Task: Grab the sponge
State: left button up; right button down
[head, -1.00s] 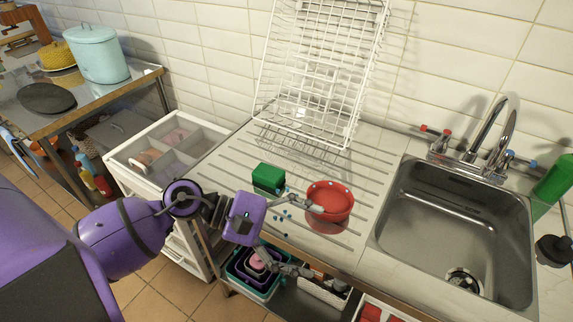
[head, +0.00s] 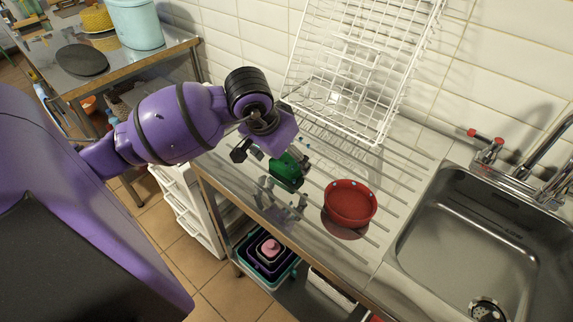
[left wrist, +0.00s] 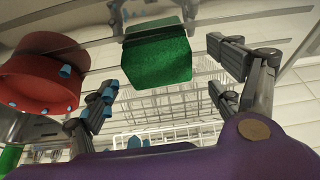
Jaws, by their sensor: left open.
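The green sponge (head: 287,173) rests on the ridged steel drainboard, left of the red bowl. It also shows in the left wrist view (left wrist: 158,60), between the two fingers across the picture and a little beyond their tips. My left gripper (head: 272,160) is right by the sponge, with its fingers spread wide to either side. In the left wrist view the left gripper (left wrist: 163,88) is open and empty, with visible gaps to the sponge. In the head view my wrist and fingers partly cover the sponge. My right gripper is not in view.
The red bowl (head: 350,203) stands close to the sponge's right. A white wire dish rack (head: 350,75) leans at the back. The sink (head: 480,245) is at the right. The ridged drainboard (head: 395,185) is bare between bowl and sink. Nested containers (head: 265,258) sit below.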

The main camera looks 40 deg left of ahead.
pick_arm(q)
jog(key=shift+x, duration=1.2)
jog(key=c, duration=0.8)
jog(key=shift+c, duration=0.7)
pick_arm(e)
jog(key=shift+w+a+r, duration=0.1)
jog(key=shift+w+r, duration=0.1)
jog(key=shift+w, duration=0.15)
pick_arm(q)
jog(key=shift+r, duration=0.1)
